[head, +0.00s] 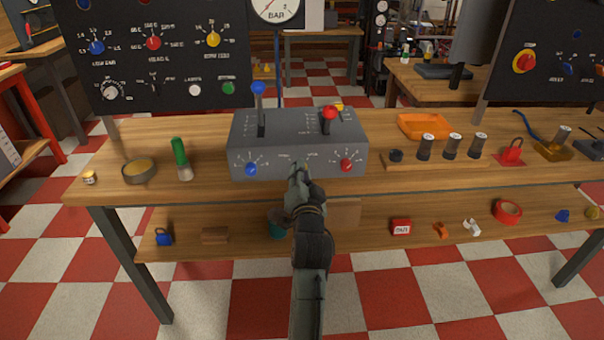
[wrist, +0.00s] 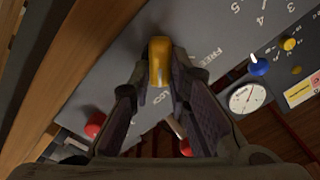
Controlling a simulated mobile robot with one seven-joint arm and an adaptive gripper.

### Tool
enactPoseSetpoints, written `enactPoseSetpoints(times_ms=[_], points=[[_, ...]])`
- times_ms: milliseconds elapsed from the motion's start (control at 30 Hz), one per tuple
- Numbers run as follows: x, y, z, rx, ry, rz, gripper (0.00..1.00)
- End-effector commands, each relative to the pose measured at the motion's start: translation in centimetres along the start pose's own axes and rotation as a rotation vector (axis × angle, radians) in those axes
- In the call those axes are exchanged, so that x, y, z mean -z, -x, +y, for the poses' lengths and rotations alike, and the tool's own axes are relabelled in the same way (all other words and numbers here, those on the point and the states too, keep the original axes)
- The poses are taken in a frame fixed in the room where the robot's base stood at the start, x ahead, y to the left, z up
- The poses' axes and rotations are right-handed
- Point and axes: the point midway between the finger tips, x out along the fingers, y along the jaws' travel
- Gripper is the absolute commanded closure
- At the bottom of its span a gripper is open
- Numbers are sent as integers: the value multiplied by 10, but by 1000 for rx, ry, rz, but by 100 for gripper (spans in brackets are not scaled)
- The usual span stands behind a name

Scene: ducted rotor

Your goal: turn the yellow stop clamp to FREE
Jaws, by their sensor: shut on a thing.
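The yellow stop clamp (wrist: 160,62) sits on the front face of the grey control box (head: 245,130). In the wrist view its yellow handle lies between the two fingertips of my gripper (wrist: 160,78), which is shut on it. The printed word FREE is to the right of the clamp there, with numbers further up. In the head view my gripper (head: 299,168) is at the middle of the box's front, between a blue knob (head: 250,169) and a red knob (head: 346,165). It mostly hides the clamp there.
A blue-topped lever (head: 258,88) and a red-topped lever (head: 329,113) stand up from the box. A green-handled tool (head: 181,160) and a round dish (head: 139,171) are on the left. A wooden rack (head: 400,165) with dark cylinders and an orange tray (head: 423,126) are on the right.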

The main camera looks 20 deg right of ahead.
Motion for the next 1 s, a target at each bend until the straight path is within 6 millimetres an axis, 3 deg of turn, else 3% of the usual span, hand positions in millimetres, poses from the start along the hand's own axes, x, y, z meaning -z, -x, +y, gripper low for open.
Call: enactPoseSetpoints(times_ms=[167, 567, 1000], points=[[0, 0, 0, 0, 0, 0, 100], [0, 0, 0, 0, 23, 0, 100], [-1, 0, -2, 1, 308, 1, 100]])
